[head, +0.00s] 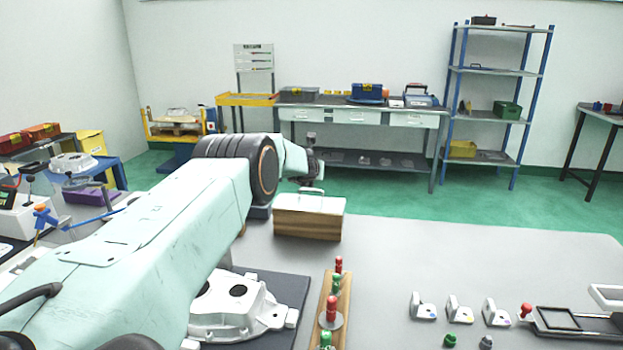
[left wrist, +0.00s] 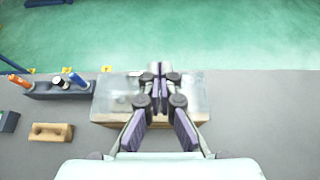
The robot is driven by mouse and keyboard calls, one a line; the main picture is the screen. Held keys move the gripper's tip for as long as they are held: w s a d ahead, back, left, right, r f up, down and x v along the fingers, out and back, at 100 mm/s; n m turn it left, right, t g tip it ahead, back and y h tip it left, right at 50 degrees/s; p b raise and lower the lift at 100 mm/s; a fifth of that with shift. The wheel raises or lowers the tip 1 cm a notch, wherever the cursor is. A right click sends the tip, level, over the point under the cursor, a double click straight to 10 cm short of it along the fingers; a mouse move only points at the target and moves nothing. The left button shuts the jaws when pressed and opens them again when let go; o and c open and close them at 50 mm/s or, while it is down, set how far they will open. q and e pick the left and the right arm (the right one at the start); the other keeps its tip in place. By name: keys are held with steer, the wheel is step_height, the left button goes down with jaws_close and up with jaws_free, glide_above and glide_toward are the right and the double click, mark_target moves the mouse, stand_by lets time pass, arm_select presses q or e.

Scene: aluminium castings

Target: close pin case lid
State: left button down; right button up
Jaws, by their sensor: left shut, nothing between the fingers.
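The pin case (head: 306,222) is a wooden box with a pale metal lid (head: 330,203) and a handle, standing towards the far side of the grey table. The lid appears to lie flat on the box, but I cannot tell whether it is fully seated. In the left wrist view the lid (left wrist: 110,97) shows behind the fingers, which hide its middle. My left gripper (head: 312,168) is above and behind the case in the head view; its fingers (left wrist: 157,70) are shut and empty. Contact with the lid cannot be told. My right gripper is not in view.
A white casting (head: 240,305) lies on a dark mat beneath my left arm. A wooden strip (head: 343,303) holds red and green pins. Several small white blocks (head: 459,308) stand at right. In the wrist view, a dark holder (left wrist: 58,92) stands left of the case.

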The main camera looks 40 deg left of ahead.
arm_select(q)
step_height(320, 180, up, 8)
steer(key=shift+s+r, duration=0.25)
steer(key=shift+d, duration=0.1)
